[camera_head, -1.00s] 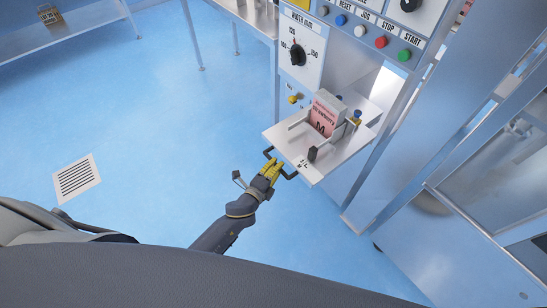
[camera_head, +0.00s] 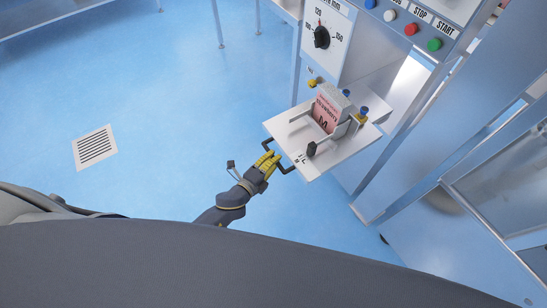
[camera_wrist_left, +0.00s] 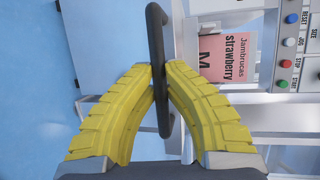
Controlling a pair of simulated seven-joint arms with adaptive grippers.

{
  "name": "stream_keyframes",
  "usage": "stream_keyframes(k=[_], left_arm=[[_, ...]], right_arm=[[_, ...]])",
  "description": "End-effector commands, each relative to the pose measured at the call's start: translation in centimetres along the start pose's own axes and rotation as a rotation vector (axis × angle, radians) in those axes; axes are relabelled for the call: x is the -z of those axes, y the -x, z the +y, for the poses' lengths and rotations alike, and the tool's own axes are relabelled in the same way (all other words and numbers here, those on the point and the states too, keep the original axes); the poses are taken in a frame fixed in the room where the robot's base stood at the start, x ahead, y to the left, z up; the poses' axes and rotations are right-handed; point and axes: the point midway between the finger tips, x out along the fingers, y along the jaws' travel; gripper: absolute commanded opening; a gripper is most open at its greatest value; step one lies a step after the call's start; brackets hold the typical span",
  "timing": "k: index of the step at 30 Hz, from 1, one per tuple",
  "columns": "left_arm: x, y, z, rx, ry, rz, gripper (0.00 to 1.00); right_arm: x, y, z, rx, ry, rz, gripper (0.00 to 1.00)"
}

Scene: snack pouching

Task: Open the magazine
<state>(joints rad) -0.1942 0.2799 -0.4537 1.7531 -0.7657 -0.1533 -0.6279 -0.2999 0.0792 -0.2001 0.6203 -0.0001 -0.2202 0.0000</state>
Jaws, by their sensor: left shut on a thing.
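The magazine is a pale metal plate (camera_head: 345,153) with upright guides, sticking out from the front of the machine. It holds a stack of pink pouches labelled strawberry (camera_head: 325,112), which also show in the left wrist view (camera_wrist_left: 222,48). A black bar handle (camera_head: 285,170) runs along its outer edge. My left gripper (camera_head: 271,160) is shut on this handle. In the left wrist view, the yellow fingers (camera_wrist_left: 160,74) close around the dark handle bar (camera_wrist_left: 157,35), covering part of it. My right gripper is not in view.
The machine front carries a dial (camera_head: 321,37), a red button (camera_head: 411,29) and a green button (camera_head: 435,45) above the magazine. A metal cabinet (camera_head: 460,190) stands to the right. The blue floor left of the magazine is clear, with a drain grate (camera_head: 95,147).

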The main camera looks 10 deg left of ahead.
Motion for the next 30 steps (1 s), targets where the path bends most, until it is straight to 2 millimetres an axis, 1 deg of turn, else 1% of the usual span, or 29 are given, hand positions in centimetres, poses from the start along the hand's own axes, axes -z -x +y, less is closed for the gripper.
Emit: stream_keyframes(k=[1,4,5,9,11,18,22,26,30], left_arm=[[-0.4,0.0,0.2,-0.005,-0.005,-0.007,0.0],[-0.5,0.0,0.2,-0.005,-0.005,-0.008,0.0],[-0.5,0.0,0.2,-0.005,-0.005,-0.008,0.14],[-0.3,0.0,0.1,-0.003,-0.003,-0.006,0.3],[-0.3,0.0,0.1,-0.003,-0.003,-0.005,0.36],[-0.1,0.0,0.1,-0.001,-0.001,-0.002,0.36],[-0.1,0.6,0.1,-0.002,-0.001,-0.002,0.36],[-0.1,2.1,0.1,-0.002,0.0,-0.002,0.36],[-0.1,4.5,0.2,-0.003,0.0,-0.002,0.36]], right_arm=[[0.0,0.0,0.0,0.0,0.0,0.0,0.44],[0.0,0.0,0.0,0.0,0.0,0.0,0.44],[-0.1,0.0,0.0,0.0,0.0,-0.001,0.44],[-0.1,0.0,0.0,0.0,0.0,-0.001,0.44],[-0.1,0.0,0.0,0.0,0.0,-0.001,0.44],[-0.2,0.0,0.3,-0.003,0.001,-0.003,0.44],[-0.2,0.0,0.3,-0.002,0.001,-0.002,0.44],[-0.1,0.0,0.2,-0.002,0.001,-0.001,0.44],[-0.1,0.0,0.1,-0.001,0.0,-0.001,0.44]])
